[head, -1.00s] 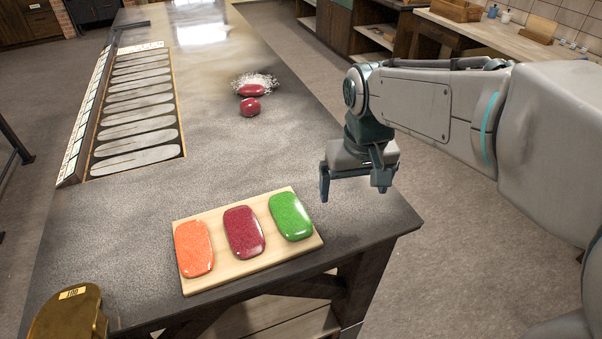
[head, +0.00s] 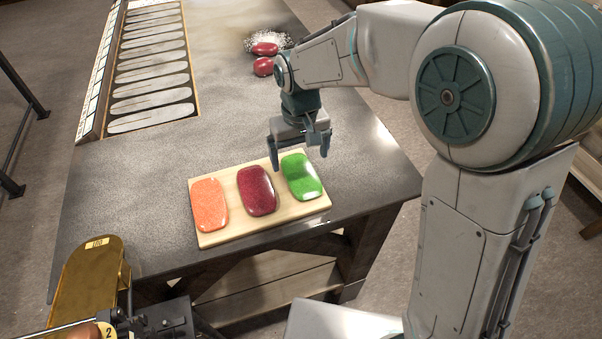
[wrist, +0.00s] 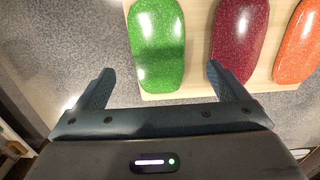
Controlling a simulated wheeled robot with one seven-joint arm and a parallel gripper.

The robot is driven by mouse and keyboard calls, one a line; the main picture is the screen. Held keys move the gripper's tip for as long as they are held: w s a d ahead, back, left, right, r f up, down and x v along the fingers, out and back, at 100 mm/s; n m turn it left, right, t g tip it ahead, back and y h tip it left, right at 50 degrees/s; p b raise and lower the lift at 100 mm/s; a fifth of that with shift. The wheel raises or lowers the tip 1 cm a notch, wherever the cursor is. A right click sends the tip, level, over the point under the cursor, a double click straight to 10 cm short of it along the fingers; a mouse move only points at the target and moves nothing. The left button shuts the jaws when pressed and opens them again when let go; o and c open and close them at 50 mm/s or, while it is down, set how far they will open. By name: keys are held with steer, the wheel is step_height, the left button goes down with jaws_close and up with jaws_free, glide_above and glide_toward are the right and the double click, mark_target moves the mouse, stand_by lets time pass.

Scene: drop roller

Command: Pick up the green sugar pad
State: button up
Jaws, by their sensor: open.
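The green sugar pad (head: 301,177) lies at the right end of a pale wooden board (head: 213,239) on the dark table. A dark red pad (head: 257,190) and an orange pad (head: 209,204) lie beside it. My gripper (head: 299,162) is open and empty, above the board's far side by the green pad. In the wrist view, the green pad (wrist: 157,45) lies ahead of my gripper (wrist: 160,85), roughly between the lines of the two fingers. The right finger overlaps the near end of the dark red pad in that view.
Two red rounded pieces (head: 264,49) lie by white powder at the back of the table. A slotted rack (head: 150,60) runs along the table's left side. A gold object (head: 88,275) stands at the front left. The middle of the table is clear.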

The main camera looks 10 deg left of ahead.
mark_target(301, 173)
steer(key=shift+w+f+p, duration=0.15)
steer(key=shift+f+p, duration=0.55)
steer(key=shift+f, duration=2.05)
steer(key=c, duration=1.2)
